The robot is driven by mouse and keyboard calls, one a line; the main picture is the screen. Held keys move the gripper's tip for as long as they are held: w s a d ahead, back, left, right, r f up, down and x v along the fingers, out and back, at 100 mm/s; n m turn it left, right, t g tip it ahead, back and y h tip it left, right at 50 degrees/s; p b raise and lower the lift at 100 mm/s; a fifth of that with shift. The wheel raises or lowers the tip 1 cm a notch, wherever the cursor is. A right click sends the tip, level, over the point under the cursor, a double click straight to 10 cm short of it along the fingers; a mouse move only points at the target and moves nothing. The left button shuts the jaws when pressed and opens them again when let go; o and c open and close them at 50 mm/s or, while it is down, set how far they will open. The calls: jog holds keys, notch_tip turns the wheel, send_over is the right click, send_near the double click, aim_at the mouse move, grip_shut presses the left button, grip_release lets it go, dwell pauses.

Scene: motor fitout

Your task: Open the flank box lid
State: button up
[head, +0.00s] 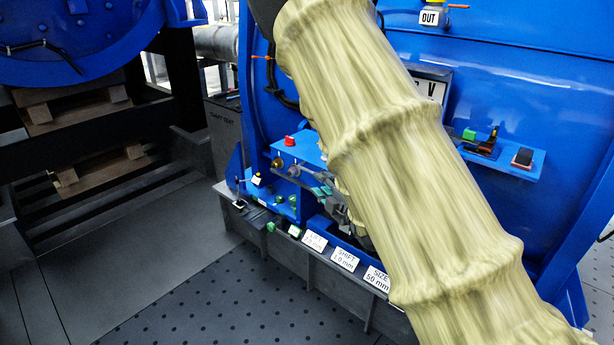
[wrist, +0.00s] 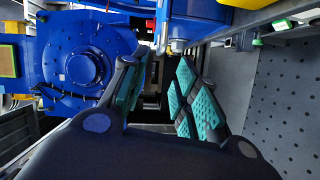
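A blue box-like housing (head: 305,151) with a red knob (head: 290,141) on top stands against the large blue motor's side, left of my arm. It may be the flank box, but I cannot tell for sure, and no raised lid shows. My gripper (head: 324,188) is beside its front, largely hidden behind my sleeved arm. In the wrist view my gripper (wrist: 162,78) has its two teal-padded fingers apart, with nothing between them. Whether a finger touches the housing cannot be told.
A ledge carries tags including a SIZE 50 mm plate (head: 377,279). A blue shelf (head: 534,161) with small items is right of my arm. Wooden pallets (head: 75,110) are at left. The dotted floor (head: 215,300) in front is clear.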

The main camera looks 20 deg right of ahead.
aim_at(307, 171)
jog(key=w, duration=0.3)
jog(key=w+a, duration=0.1)
jog(key=w, duration=0.3)
jog(key=w+f+p, duration=0.1)
jog(key=w, duration=0.2)
jog(key=shift+w+a, duration=0.15)
jog(key=shift+w, duration=0.05)
grip_shut()
